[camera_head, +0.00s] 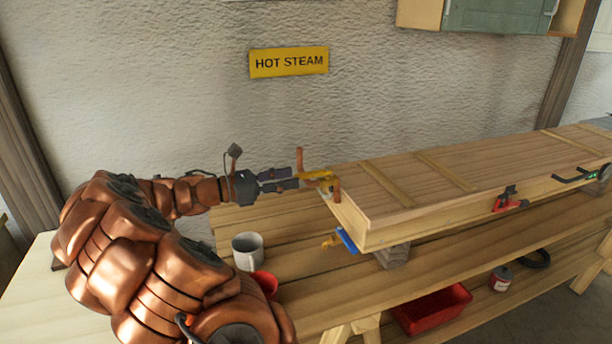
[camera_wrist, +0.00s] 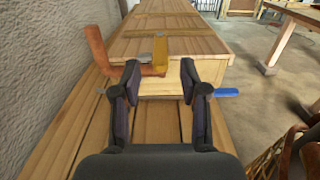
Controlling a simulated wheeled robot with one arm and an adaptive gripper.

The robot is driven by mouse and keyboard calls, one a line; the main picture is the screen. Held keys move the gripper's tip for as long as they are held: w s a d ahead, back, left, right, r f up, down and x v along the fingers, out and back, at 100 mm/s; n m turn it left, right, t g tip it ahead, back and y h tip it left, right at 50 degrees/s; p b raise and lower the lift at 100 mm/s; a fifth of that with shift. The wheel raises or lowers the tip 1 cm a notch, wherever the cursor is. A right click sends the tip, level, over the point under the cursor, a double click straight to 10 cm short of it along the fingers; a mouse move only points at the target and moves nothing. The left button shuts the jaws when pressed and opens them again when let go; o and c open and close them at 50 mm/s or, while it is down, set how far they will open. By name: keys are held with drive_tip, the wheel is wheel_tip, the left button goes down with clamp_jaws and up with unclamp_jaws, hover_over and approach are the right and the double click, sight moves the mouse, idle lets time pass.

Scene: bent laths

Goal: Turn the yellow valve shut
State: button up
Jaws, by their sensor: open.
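The yellow valve (camera_head: 318,174) sits at the near end of the long wooden box, beside upright copper pipe (camera_head: 299,160). In the wrist view its yellow handle (camera_wrist: 159,50) points away from me, above the copper pipe (camera_wrist: 97,50). My gripper (camera_head: 298,178) is open, just left of the valve in the head view. In the wrist view my gripper (camera_wrist: 160,70) has its fingertips apart, with the handle lined up between them. The handle's near end is close to the fingertips; I cannot tell whether they touch it. Nothing is held.
A blue-handled valve (camera_head: 347,240) hangs lower on the box's end. The wooden box (camera_head: 440,172) rests on blocks on the bench, with a red clamp (camera_head: 508,201) on its side. A grey mug (camera_head: 247,250) and a red cup (camera_head: 265,284) stand near my arm. The wall (camera_head: 150,80) is close behind.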

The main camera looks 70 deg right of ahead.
sight(306, 174)
drive_tip(key=shift+p+x, duration=0.3)
drive_tip(key=shift+x, duration=2.45)
clamp_jaws()
drive_tip(key=shift+a, duration=0.15)
